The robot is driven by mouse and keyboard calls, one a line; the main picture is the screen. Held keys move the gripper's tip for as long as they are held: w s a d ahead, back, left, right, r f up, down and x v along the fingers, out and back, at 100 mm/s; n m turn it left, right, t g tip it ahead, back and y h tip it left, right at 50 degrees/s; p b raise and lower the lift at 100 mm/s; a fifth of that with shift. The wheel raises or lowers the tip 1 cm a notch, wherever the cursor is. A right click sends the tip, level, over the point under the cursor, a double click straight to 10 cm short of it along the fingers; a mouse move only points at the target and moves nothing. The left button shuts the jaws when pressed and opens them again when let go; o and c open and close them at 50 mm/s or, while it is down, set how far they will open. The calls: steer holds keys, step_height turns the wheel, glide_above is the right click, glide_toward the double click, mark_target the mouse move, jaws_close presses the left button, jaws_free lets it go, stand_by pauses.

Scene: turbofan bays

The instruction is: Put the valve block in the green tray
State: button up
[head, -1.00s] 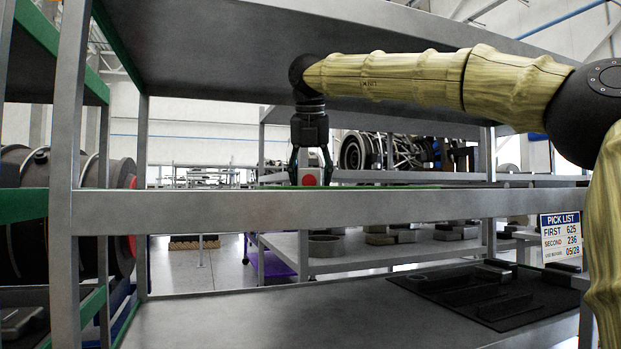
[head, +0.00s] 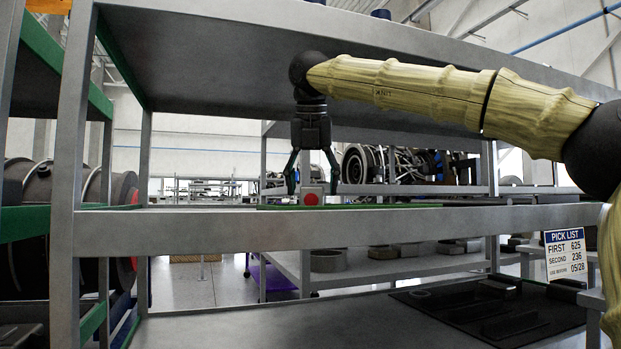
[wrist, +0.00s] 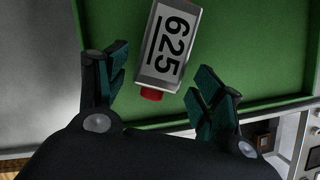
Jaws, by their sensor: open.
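The valve block (wrist: 167,45) is a grey box with a white 625 label and a red round end. In the wrist view it lies on the floor of the green tray (wrist: 245,50). In the head view the block (head: 312,190) shows its red disc above the shelf's front beam, and the tray shows only as a thin green strip (head: 385,206). My gripper (head: 312,188) points down over the block with its fingers spread. In the wrist view the open fingers (wrist: 160,66) stand on either side of the block's near end, with gaps visible.
The grey shelf's front beam (head: 330,229) hides the tray's lower part. An upper shelf (head: 230,60) hangs above my arm. A lower shelf holds a black mat (head: 490,308) with parts. A pick list sign (head: 565,254) reads first 625, second 236.

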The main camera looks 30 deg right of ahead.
steer(key=s+a, duration=0.1)
steer(key=s, duration=0.1)
steer(key=s+a+p, duration=0.1)
steer(key=s+a, duration=0.2)
steer(key=s, duration=0.1)
steer(key=shift+s+a+r, duration=0.2)
steer(key=shift+s+a, duration=0.05)
steer(key=shift+a, duration=0.05)
steer(key=shift+s+a+p, duration=0.3)
steer(key=shift+s+p, duration=0.05)
steer(key=shift+s, duration=0.05)
steer(key=shift+f, duration=0.1)
